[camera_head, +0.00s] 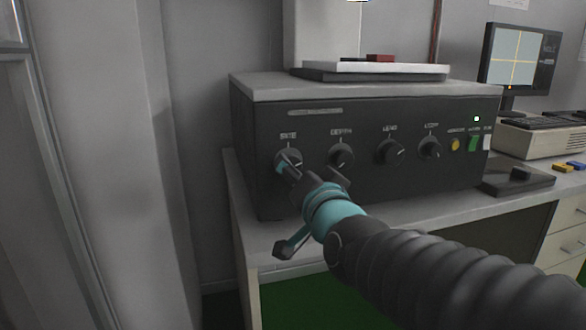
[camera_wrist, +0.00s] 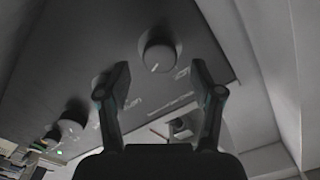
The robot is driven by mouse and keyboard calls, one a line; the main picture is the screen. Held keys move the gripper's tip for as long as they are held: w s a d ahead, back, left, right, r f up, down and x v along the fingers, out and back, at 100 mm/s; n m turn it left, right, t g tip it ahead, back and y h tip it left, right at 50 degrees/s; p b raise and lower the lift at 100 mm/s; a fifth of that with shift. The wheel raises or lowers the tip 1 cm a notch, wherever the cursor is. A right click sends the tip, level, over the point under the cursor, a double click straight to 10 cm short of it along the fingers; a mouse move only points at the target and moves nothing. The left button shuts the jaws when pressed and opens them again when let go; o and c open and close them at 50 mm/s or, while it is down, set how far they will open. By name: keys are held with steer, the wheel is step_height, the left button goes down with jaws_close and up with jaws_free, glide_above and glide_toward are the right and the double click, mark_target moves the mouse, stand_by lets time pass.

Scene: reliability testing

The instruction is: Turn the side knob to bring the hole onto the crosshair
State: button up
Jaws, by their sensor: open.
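The side knob (camera_head: 289,157) is the leftmost of several dark round knobs on the front of a dark control box (camera_head: 400,185). My gripper (camera_head: 308,176) is open in front of the box, close to this knob, and one finger partly covers it. In the wrist view a round knob (camera_wrist: 157,53) with a pale pointer mark lies just beyond and between my open fingertips (camera_wrist: 159,80); nothing is clamped. The monitor (camera_head: 515,57) at right shows a pale crosshair on a grey screen. I cannot make out the hole on it.
The depth knob (camera_head: 341,154) and two further knobs sit to the right, beside yellow and green buttons. A flat tray (camera_head: 375,70) lies on the box. A wall panel rises at left.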

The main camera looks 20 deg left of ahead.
steer(key=shift+x, duration=1.65)
steer(key=c, duration=1.1)
